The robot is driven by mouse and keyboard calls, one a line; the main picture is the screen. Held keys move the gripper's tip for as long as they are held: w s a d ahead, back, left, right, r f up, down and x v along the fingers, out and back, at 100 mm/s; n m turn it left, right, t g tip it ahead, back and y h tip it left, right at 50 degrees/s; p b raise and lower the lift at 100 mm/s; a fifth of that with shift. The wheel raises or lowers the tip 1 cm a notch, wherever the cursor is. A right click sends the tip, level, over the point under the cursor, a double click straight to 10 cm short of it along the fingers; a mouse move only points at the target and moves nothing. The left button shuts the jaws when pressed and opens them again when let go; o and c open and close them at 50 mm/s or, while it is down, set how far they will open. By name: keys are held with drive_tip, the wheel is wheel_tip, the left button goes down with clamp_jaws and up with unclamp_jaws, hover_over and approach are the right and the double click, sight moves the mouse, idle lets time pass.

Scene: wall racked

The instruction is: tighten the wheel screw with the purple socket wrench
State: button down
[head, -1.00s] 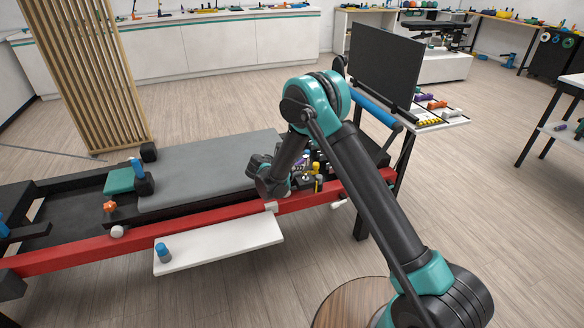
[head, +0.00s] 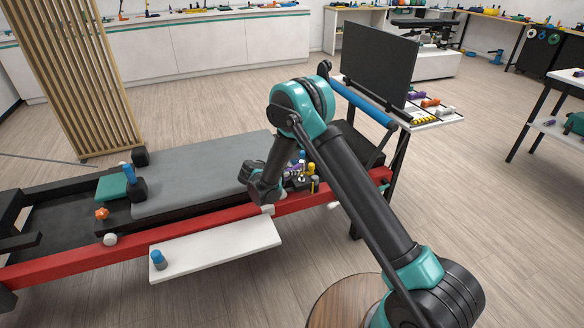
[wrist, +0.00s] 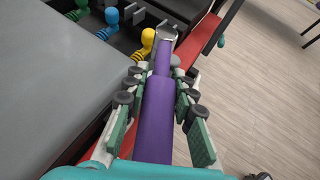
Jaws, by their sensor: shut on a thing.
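My gripper (wrist: 162,78) is shut on the purple socket wrench (wrist: 153,118), its fingers on both sides of the shaft in the wrist view. The wrench points away from me, with a grey metal head (wrist: 167,33) at its far end, over or beside the red rail (wrist: 204,38). In the head view my gripper is low over the red-framed bench, mostly hidden by my own arm. I cannot make out the wheel screw, nor whether the wrench head touches anything.
Yellow (wrist: 146,40), blue and green pegs stand in a dark rack beside the rail. A grey pad (head: 200,172) covers the bench. A white shelf (head: 220,247) with a blue-topped piece (head: 158,260) juts out in front. A dark panel (head: 378,65) stands behind.

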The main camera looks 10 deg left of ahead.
drive_tip(key=shift+f, duration=1.15)
drive_tip(key=shift+f, duration=0.45)
drive_tip(key=shift+f, duration=0.35)
drive_tip(key=shift+f, duration=0.3)
drive_tip(key=shift+f, duration=0.35)
drive_tip(key=shift+f, duration=0.25)
